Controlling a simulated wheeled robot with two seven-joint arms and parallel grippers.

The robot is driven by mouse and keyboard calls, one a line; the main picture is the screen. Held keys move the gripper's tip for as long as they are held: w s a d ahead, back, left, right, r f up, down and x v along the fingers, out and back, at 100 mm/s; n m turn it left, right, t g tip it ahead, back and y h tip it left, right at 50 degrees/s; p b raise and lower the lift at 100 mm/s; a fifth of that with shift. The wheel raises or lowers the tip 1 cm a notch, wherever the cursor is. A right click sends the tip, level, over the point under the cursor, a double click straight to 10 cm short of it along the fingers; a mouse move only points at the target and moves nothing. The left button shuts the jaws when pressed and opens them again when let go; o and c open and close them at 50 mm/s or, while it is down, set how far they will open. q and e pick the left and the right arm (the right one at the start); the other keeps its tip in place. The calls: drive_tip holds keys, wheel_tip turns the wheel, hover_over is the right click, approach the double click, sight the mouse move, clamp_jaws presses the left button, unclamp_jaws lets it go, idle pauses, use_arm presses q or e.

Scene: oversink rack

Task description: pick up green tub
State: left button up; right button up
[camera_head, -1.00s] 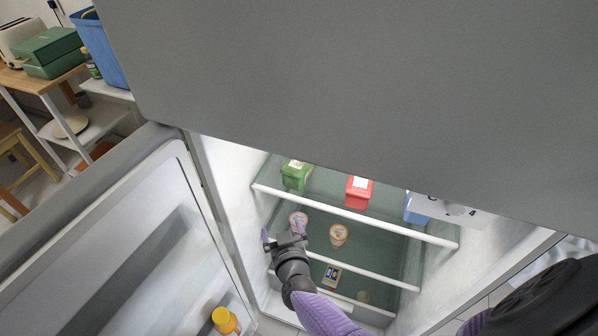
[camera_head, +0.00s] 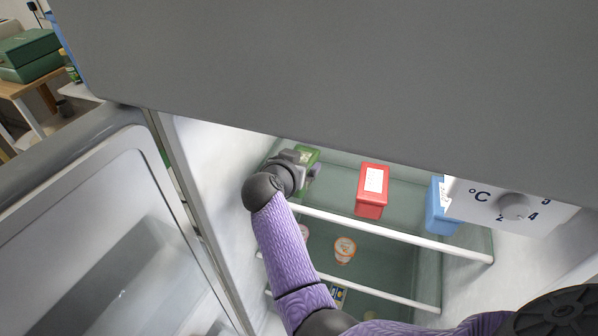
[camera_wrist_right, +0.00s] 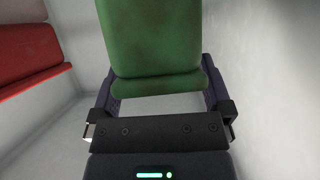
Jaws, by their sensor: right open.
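The green tub (camera_head: 308,155) stands on the top fridge shelf at the left, partly hidden behind my right gripper (camera_head: 304,167) in the head view. In the right wrist view the green tub (camera_wrist_right: 155,45) fills the upper middle, straight ahead of the gripper. My right gripper (camera_wrist_right: 158,95) is open there, with one finger on each side of the tub's near end. I cannot tell whether the fingers touch it. My left gripper is not in view.
A red tub (camera_head: 371,190) stands right of the green one, and also shows at the left in the wrist view (camera_wrist_right: 28,50). A blue tub (camera_head: 440,205) is farther right, near the temperature dial (camera_head: 514,206). The fridge wall is close on the left. An orange-topped cup (camera_head: 344,250) sits below.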

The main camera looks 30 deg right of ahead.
drive_tip(key=c, duration=1.3)
